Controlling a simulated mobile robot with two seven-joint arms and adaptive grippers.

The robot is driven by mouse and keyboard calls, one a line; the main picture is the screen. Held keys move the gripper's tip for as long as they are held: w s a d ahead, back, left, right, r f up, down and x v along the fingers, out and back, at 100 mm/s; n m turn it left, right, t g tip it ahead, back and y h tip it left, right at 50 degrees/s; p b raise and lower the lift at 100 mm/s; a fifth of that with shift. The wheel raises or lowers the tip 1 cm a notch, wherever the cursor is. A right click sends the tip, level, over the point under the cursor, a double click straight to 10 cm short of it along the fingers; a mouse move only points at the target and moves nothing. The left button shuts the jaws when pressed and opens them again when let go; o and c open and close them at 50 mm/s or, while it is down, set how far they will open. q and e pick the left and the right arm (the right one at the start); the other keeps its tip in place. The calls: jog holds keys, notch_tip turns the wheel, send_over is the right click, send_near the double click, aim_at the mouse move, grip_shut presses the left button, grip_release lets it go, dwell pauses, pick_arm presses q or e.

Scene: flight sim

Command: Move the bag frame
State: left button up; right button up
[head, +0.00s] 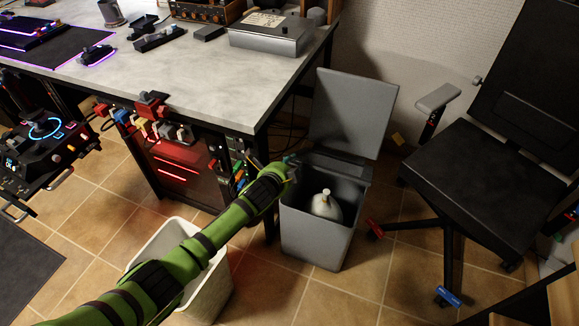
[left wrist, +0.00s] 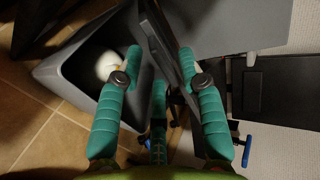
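The grey bin (head: 310,235) stands on the tiles with its lid (head: 355,110) swung up. A dark strip (head: 340,165) along the bin's back edge, below the lid, looks like the bag frame; I cannot tell for sure. In the left wrist view a dark tilted panel edge (left wrist: 168,50), likely this frame, lies between my finger tips. My left gripper (head: 291,160) is at the bin's back left corner. Its teal fingers (left wrist: 158,75) are spread apart, and I cannot tell whether they touch the panel. My right gripper is not in view.
A white round-bodied object (head: 327,206) sits inside the grey bin. A white open bin (head: 215,290) stands under my left arm. The desk (head: 200,85) is behind, with tools hung at its edge. A black chair (head: 475,180) stands at the right.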

pick_arm(q)
jog(key=shift+s, duration=0.1)
jog(key=v, duration=1.2)
